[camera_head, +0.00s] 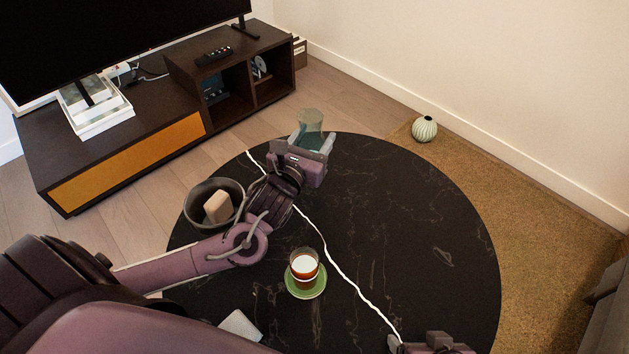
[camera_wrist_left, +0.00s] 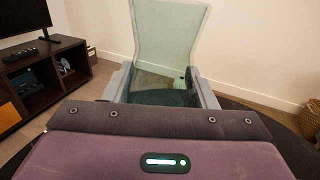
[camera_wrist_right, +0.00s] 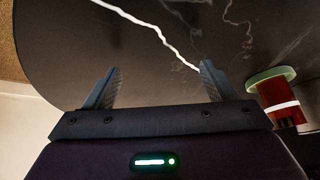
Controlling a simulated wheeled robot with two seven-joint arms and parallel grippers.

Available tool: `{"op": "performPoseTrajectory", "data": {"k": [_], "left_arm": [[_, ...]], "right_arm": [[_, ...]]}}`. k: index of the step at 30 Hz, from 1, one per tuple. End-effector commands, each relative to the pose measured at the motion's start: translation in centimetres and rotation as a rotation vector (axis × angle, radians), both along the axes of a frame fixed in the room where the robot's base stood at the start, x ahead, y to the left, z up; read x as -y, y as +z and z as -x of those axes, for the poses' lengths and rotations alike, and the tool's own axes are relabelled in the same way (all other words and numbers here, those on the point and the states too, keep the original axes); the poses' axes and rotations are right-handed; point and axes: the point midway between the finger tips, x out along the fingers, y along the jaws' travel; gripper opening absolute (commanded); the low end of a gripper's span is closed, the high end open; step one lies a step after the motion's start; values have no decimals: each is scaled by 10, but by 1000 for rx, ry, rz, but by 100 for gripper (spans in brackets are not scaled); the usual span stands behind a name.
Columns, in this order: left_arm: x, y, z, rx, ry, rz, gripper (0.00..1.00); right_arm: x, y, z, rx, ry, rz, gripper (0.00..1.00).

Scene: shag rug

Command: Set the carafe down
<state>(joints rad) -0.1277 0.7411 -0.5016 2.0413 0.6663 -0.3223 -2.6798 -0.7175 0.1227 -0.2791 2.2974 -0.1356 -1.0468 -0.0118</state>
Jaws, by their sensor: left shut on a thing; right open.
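The carafe (camera_head: 311,119) is a see-through greenish glass vessel with darker contents low down. It is at the far edge of the round black table (camera_head: 400,220). My left gripper (camera_head: 302,143) is shut on its lower part. In the left wrist view the carafe (camera_wrist_left: 168,40) rises between the fingers of my left gripper (camera_wrist_left: 160,90) and flares toward its top. I cannot tell whether its base touches the table. My right gripper (camera_head: 430,346) is partly cut off at the bottom edge. In the right wrist view my right gripper (camera_wrist_right: 157,85) is open and empty.
A dark bowl (camera_head: 197,196) holds a beige block (camera_head: 217,207). A white line (camera_head: 340,266) crosses the table. A ribbed vase (camera_head: 424,129) stands beyond it. The table's right side is clear.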

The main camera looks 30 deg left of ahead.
Motion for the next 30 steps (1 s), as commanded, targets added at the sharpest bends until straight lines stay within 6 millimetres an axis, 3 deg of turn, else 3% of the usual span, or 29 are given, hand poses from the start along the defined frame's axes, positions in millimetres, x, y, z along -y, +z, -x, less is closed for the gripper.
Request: {"op": "performPoseTrajectory", "data": {"k": [1,6,15,21,30], "left_arm": [[0,-13,0,3,2,2,14],[0,-34,0,3,1,2,14],[0,-61,0,4,1,2,14],[0,-74,0,5,1,3,14],[0,-83,0,4,1,2,14]], "right_arm": [[-4,0,-6,37,1,-18,79],[-15,30,-41,228,-12,-97,79],[-26,92,-88,543,-37,-222,79],[-29,129,-105,708,-49,-290,79],[-29,154,-113,816,-55,-334,79]]}}
